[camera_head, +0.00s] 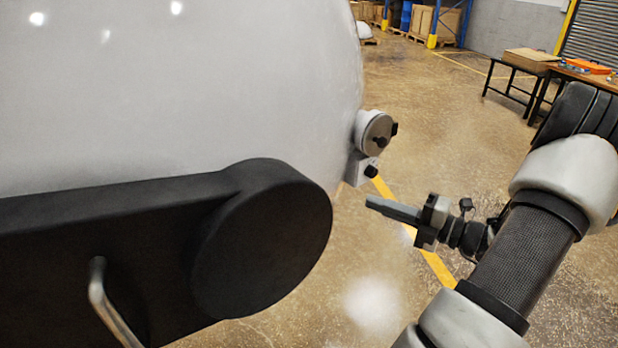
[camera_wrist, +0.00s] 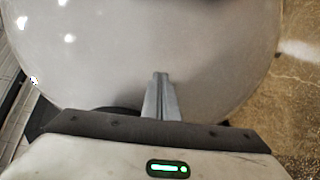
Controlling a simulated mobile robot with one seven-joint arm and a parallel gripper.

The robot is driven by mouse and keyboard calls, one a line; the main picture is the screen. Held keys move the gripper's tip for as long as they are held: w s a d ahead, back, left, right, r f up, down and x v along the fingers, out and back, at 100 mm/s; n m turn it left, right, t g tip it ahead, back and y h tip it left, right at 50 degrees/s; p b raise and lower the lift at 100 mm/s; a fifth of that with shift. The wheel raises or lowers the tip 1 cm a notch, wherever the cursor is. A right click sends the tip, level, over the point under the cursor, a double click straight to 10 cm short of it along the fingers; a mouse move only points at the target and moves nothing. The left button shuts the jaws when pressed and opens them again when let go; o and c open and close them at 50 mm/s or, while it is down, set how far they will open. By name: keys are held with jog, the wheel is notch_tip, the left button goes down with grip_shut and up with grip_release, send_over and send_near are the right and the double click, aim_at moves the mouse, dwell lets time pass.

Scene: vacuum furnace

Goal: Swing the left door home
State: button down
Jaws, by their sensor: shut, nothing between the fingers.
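The large pale domed door (camera_head: 180,90) fills the upper left of the head view, and its rounded edge ends near the middle. A black hinge arm (camera_head: 90,235) with a round end crosses in front of its lower part. My gripper (camera_head: 372,203) is shut and empty, to the right of the dome's edge and pointing left. In the wrist view the shut fingers (camera_wrist: 161,80) stand in front of the domed face (camera_wrist: 150,45). I cannot tell whether they touch it. The furnace opening is not in view.
A bent metal handle (camera_head: 102,300) sticks out from the black arm. A round fitting (camera_head: 374,132) sits at the dome's right edge, close above my gripper. Open floor (camera_head: 440,120) lies to the right, with tables (camera_head: 530,62) farther back.

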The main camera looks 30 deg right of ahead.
jog(key=d+m+t, duration=0.1)
jog(key=m, duration=0.1)
jog(key=p, duration=0.1)
send_near(323, 175)
jog(key=shift+h, duration=0.3)
jog(key=x, duration=0.6)
jog(key=shift+w+a+r, duration=0.1)
jog(key=shift+a+r, duration=0.05)
jog(key=shift+a, duration=0.15)
